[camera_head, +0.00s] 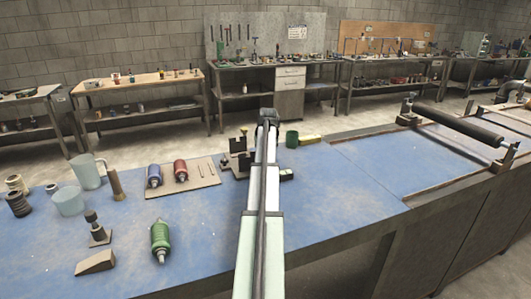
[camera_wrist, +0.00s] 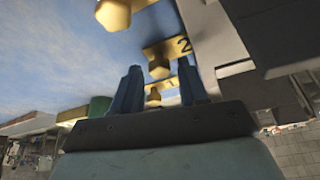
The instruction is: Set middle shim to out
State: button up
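Brass-yellow shims with block-like knobs show in the wrist view beside a grey metal body (camera_wrist: 215,30). The middle shim (camera_wrist: 165,53) bears the number 2, and its knob sits just beyond my fingertips. One shim (camera_wrist: 115,12) is cut off at the top edge. Another shim (camera_wrist: 160,90) shows in the gap between my fingers, its mark hard to read. My gripper (camera_wrist: 158,78) has its two blue fingers apart, with no clear contact on any knob. In the head view, my arm hides the gripper and part of the dark fixture (camera_head: 239,160); the shims cannot be made out there.
A green cup (camera_head: 292,139) and a yellow block (camera_head: 310,140) stand right of my arm. A board with blue and red cylinders (camera_head: 181,172) lies left of the fixture. A green cylinder (camera_head: 160,240) lies nearer.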

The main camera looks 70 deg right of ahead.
grip_shut()
dwell(0.4)
jog(key=shift+s+d, duration=1.75)
jog(key=shift+d, duration=0.05)
jog(key=shift+o, duration=0.8)
grip_release()
jog(key=v, duration=1.4)
jog(key=shift+w+d, duration=0.1)
jog(key=shift+w, duration=0.05)
